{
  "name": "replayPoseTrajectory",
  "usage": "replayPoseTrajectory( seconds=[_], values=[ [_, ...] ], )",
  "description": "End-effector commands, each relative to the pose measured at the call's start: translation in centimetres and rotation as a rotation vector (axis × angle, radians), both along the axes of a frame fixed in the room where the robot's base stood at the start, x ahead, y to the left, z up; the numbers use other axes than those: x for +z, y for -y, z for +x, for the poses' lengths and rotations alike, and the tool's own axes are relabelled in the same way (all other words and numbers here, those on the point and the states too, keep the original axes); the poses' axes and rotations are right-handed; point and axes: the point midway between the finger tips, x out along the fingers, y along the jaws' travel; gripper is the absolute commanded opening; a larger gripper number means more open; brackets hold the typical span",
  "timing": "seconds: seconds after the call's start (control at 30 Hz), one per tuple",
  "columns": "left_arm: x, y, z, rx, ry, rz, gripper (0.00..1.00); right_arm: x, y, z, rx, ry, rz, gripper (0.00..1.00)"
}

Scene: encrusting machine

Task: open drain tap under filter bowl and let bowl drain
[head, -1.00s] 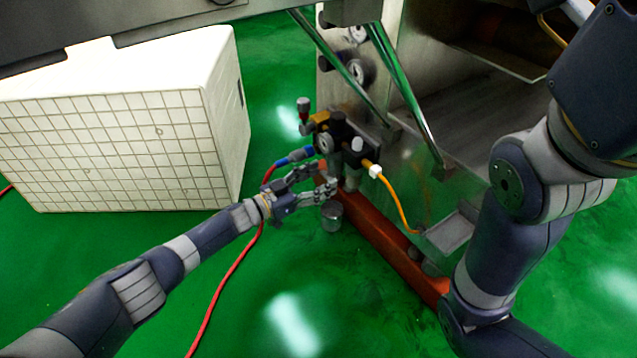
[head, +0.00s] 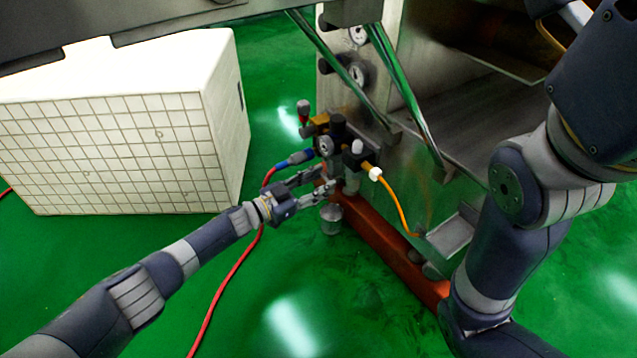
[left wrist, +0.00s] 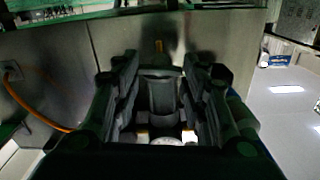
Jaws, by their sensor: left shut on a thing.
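The filter unit with a round gauge (head: 325,146) is mounted low on the machine's side. My left gripper (head: 328,187) reaches in from the left at the lower end of the filter bowl, its fingers closed on the drain tap. The tap is hidden by the fingers in the head view. In the left wrist view, which looks upside down, a dark flanged cylinder (left wrist: 161,95) lies between the fingers of the left gripper (left wrist: 160,68). A small metal cup (head: 331,220) stands below the gripper. Any draining liquid cannot be made out. My right gripper is out of view.
A blue fitting (head: 296,157) with a red hose (head: 231,278) and an orange hose (head: 401,208) join the unit. An orange-red beam (head: 382,246) runs along the machine's foot. A white gridded box (head: 110,150) stands left.

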Motion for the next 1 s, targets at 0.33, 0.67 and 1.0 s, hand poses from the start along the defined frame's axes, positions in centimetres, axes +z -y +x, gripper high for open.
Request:
replayPoseTrajectory(
  seconds=[0.33, 0.67, 1.0],
  values=[
    [-0.13, 0.01, -0.05, 0.001, 0.209, 0.151, 0.16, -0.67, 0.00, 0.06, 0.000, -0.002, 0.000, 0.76],
    [-0.15, 0.06, -0.12, 0.000, 0.347, 0.253, 0.16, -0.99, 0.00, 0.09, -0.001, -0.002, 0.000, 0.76],
    [-0.13, 0.04, -0.11, 0.000, 0.386, 0.283, 0.16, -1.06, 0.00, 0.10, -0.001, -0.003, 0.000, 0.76]
  ],
)
